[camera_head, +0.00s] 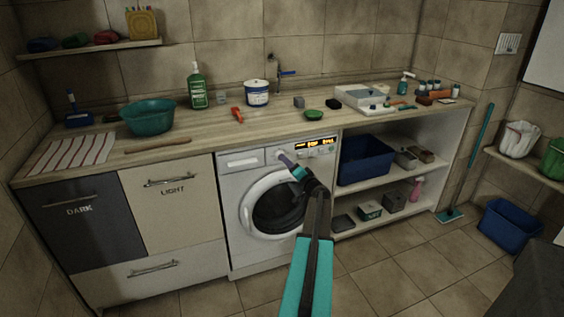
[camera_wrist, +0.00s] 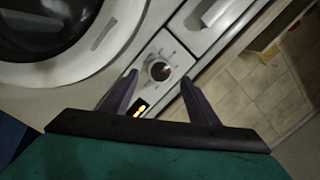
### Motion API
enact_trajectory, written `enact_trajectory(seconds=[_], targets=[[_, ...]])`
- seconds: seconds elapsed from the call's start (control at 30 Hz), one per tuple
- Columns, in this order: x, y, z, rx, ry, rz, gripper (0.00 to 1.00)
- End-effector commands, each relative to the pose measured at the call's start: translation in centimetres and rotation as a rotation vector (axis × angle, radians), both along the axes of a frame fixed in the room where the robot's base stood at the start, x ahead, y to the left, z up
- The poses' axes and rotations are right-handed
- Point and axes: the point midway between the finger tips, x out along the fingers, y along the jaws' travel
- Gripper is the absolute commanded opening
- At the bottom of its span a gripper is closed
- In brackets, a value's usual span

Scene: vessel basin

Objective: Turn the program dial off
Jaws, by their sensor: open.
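The program dial (camera_wrist: 160,70) is a small round knob with a pale rim and dark centre, ringed by marks on the washing machine's light panel. It shows between my fingers in the wrist view. In the head view my gripper (camera_head: 284,157) is at the panel and largely hides the dial. My gripper (camera_wrist: 158,79) is open, one finger on each side of the dial; I cannot tell whether either finger touches it. The white washing machine (camera_head: 228,190) stands under the counter, its round door (camera_head: 248,215) shut. Its display (camera_head: 315,143) is lit orange.
The detergent drawer (camera_head: 240,160) is left of the dial, above the door. The wooden counter (camera_head: 270,125) above holds a green bottle (camera_head: 197,88), a teal basin (camera_head: 148,117) and a white tub (camera_head: 257,93). Open shelves with a blue bin (camera_head: 365,160) are at right.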

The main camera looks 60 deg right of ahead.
Motion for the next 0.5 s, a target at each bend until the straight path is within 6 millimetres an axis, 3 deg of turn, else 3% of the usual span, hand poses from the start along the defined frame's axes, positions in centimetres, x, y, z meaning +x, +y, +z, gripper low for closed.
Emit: enact_trajectory(seconds=[0.2,0.5], targets=[[2.2,-1.3,0.0,0.0,0.0,0.001,0.54],[3.9,-2.2,0.0,0.0,0.0,0.001,0.54]])
